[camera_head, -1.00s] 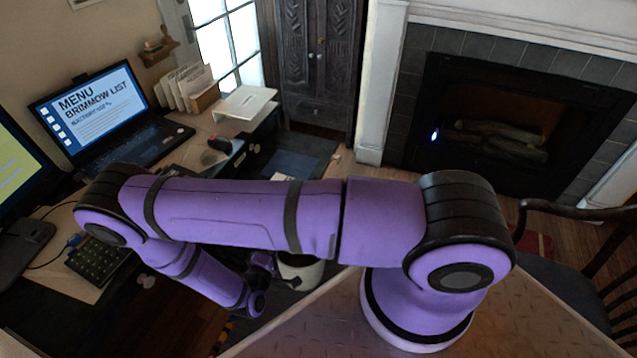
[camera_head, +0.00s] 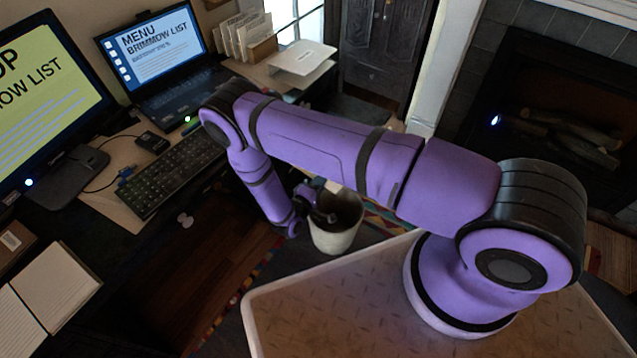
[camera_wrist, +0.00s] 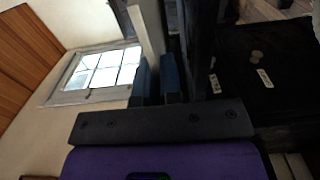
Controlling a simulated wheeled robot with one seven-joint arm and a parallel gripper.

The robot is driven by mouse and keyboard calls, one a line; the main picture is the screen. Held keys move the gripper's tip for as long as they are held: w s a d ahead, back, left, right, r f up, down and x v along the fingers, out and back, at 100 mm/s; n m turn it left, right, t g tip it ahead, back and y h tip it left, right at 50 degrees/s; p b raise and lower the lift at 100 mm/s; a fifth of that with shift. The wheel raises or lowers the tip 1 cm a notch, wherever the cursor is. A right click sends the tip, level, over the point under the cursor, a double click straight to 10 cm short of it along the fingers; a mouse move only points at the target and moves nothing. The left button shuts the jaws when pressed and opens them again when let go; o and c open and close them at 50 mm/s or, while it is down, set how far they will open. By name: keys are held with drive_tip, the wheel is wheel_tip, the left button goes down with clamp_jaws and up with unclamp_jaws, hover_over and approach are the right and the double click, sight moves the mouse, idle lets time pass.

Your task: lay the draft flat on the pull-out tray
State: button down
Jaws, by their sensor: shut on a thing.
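My gripper (camera_wrist: 157,80) shows in the wrist view as two dark fingers with blue pads close together. A thin pale strip (camera_wrist: 145,32) rises at the pads, seen edge-on. It appears to be the draft held between them, though its face and full size do not show. In the head view my gripper (camera_head: 320,207) hangs low beyond my arm, by a light waste bin, and what it holds cannot be made out. I cannot clearly identify the pull-out tray. A dark desk front with a pale knob (camera_head: 185,220) shows below the keyboard.
The desk holds a laptop (camera_head: 155,50), a monitor (camera_head: 40,95), a keyboard (camera_head: 172,172), an open notebook (camera_head: 55,290) and a letter holder (camera_head: 245,38). The waste bin (camera_head: 335,235) stands on the floor near my gripper. A fireplace (camera_head: 560,120) is at the right.

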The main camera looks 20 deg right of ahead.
drive_tip(key=shift+w, duration=0.7)
drive_tip(key=shift+w+d+f, duration=0.1)
drive_tip(key=shift+w+f, duration=0.2)
drive_tip(key=shift+f, duration=0.65)
drive_tip(key=shift+w+d+f, duration=0.1)
drive_tip(key=shift+w+f, duration=0.2)
drive_tip(key=shift+f, duration=0.7)
drive_tip(key=c, duration=1.3)
unclamp_jaws()
drive_tip(key=v, duration=1.2)
drive_tip(key=shift+a, duration=0.1)
